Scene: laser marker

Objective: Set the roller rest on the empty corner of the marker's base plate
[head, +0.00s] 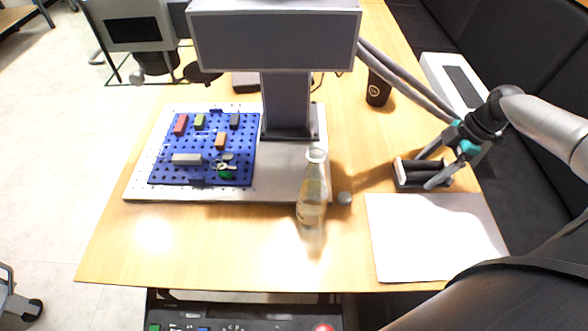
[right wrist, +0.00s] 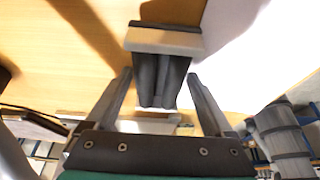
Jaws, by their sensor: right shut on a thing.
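The roller rest (head: 424,173), dark rollers between pale end plates, is at the right side of the table above a white sheet. My right gripper (head: 437,168) is shut on it, with one finger at each side. In the right wrist view the roller rest (right wrist: 163,80) shows between the fingertips of my right gripper (right wrist: 160,88). The marker's pale base plate (head: 278,180) lies under the column (head: 287,100); its front right part is bare. A blue pegboard (head: 207,172) covers its left part. My left gripper is not in view.
The marker head (head: 275,38) overhangs the plate. A white sheet (head: 432,237) and a dark cup (head: 378,88) are on the table at right.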

